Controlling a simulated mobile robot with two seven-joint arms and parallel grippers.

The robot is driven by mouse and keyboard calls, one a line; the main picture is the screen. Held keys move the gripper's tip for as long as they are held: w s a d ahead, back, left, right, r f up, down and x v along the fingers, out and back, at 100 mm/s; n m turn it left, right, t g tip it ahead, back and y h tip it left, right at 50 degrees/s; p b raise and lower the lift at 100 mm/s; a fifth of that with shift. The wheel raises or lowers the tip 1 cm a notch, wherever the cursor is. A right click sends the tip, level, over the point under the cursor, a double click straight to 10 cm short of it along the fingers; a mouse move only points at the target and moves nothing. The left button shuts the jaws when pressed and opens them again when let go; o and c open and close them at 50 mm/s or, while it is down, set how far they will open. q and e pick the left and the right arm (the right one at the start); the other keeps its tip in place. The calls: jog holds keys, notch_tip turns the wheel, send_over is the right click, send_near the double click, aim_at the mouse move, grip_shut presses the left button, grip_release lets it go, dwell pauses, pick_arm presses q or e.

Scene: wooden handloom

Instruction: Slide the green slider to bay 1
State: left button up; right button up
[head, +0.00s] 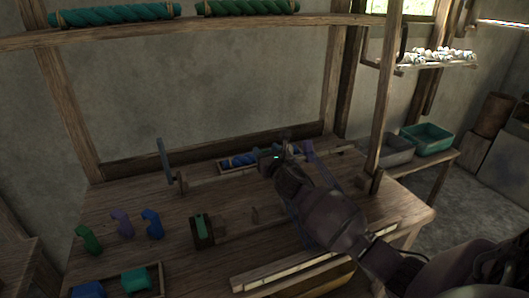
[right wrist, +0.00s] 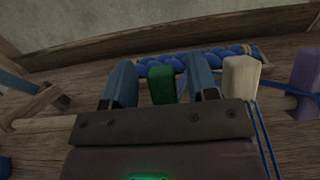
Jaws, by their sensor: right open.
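The green slider (right wrist: 161,86) shows in the right wrist view as an upright green block near the pale wooden rod (right wrist: 45,124). My right gripper (right wrist: 162,82) is open, with one blue-grey finger on each side of the green slider. Small gaps seem to show, so I cannot tell whether either finger touches it. In the head view my right gripper (head: 266,158) is over the rod (head: 215,175) and hides the green slider. A cream block (right wrist: 240,78) and a purple block (right wrist: 305,82) stand to the right of it. I see no readable bay numbers. My left gripper is not in view.
A blue-grey upright (head: 164,160) stands at the rod's left end. A wooden block with a green top (head: 200,226) and several coloured hooked pieces (head: 122,222) are at the front left.

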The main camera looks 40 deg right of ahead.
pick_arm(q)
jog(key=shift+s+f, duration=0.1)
pick_arm(e)
jog(key=shift+w+d, duration=0.1)
jog(key=shift+w, duration=0.35)
grip_shut()
pick_arm(q)
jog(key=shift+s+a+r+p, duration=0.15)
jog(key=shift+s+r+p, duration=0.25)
jog(key=shift+p, duration=0.4)
pick_arm(e)
jog(key=w+a, duration=0.3)
jog(key=a, duration=1)
jog(key=shift+a, duration=0.25)
jog(key=shift+w, duration=0.1)
